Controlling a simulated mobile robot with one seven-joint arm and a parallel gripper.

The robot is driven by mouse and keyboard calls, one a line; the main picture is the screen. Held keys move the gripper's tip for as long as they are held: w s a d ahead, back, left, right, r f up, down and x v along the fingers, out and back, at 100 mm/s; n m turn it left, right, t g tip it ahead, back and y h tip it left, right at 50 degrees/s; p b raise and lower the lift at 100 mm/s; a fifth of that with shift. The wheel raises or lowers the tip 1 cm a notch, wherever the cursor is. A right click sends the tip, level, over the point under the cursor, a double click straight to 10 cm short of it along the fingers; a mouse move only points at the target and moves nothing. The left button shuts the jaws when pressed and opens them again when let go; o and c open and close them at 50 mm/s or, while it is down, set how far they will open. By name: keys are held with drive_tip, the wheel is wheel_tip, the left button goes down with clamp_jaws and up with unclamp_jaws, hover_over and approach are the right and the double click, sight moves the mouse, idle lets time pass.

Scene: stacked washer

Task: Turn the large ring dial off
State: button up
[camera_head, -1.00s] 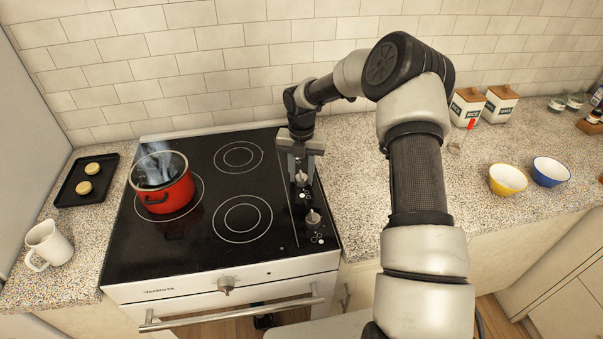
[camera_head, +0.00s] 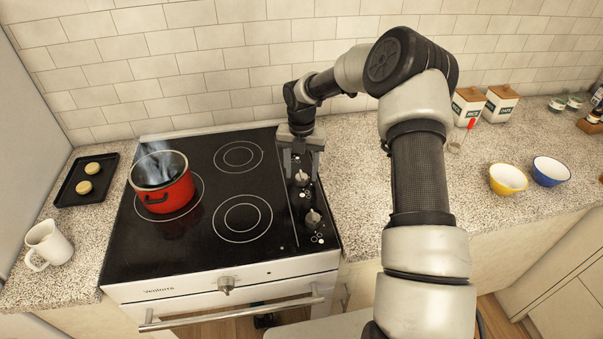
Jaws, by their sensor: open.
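The cooker's black control strip runs down the right side of the hob. A grey dial (camera_head: 301,178) sits on it just in front of my gripper (camera_head: 301,170). A second grey dial (camera_head: 313,217) sits nearer the front, with small ring marks beside it. I cannot tell which dial belongs to the large ring. My gripper is open and points down, its fingers on either side of and slightly behind the first dial. Contact cannot be made out. The strip behind the gripper is hidden.
A steaming red pot (camera_head: 163,184) stands on the left of the hob (camera_head: 180,245). A black tray (camera_head: 86,180) and white mug (camera_head: 47,245) are on the left counter. A yellow bowl (camera_head: 507,178) and blue bowl (camera_head: 550,171) are far right. The counter beside the strip is clear.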

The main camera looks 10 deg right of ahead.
sight(302, 174)
wheel_tip(302, 174, up, 16)
idle(0.3)
drive_tip(key=shift+r, duration=0.1)
